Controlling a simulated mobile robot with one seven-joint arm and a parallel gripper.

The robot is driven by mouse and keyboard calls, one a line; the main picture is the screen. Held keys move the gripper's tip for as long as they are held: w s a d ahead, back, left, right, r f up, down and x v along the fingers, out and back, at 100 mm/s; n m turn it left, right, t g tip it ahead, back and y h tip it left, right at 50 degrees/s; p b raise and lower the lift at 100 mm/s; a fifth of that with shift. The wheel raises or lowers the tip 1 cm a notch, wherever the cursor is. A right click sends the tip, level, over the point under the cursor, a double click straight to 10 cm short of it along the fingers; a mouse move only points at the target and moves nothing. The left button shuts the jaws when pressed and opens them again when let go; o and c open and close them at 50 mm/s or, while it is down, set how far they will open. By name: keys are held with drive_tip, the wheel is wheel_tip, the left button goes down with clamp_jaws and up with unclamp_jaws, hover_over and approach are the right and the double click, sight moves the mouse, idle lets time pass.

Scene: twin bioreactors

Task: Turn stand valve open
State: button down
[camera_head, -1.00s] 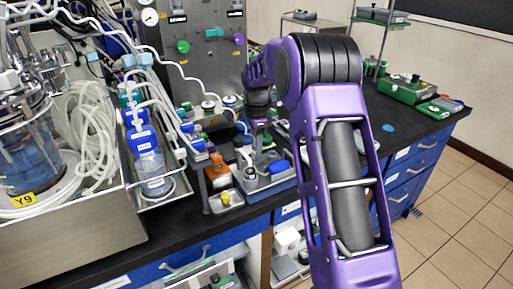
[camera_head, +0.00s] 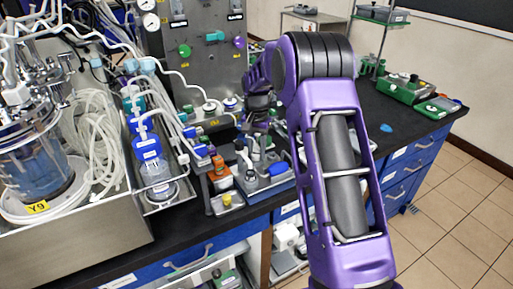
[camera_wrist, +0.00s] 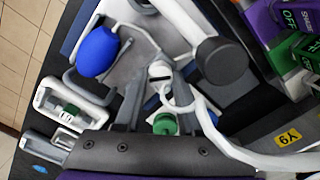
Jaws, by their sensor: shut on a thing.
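My gripper (camera_head: 262,126) is at the end of my purple arm, above the black bench, and is partly hidden in the head view. It is close to a grey tray of tools and tubing. In the wrist view, its dark grey palm fills the lower middle. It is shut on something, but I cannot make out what. A white slotted piece (camera_wrist: 160,72) and a green round part (camera_wrist: 165,124) show ahead of the palm. A purple block marked OFF (camera_wrist: 284,20) and a green block beside it are at the upper right. I cannot tell which part is the stand valve.
A blue bulb (camera_wrist: 97,51) and a thick white tube (camera_wrist: 205,25) are close around my gripper. A glass vessel (camera_head: 38,165) and coiled tubing (camera_head: 98,130) stand at the left. A metal panel with knobs (camera_head: 205,60) is behind. Bench at right holds green boxes.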

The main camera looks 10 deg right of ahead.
sight(256, 153)
drive_tip(key=n, duration=0.3)
drive_tip(key=shift+n+p, duration=0.3)
drive_tip(key=shift+p, duration=0.1)
drive_tip(key=shift+n+p, duration=0.35)
drive_tip(key=shift+n, duration=1.55)
drive_tip(key=c, duration=0.5)
unclamp_jaws()
drive_tip(key=shift+r, duration=0.1)
wheel_tip(256, 153, up, 17)
drive_tip(key=p, duration=0.1)
drive_tip(key=shift+r, duration=0.1)
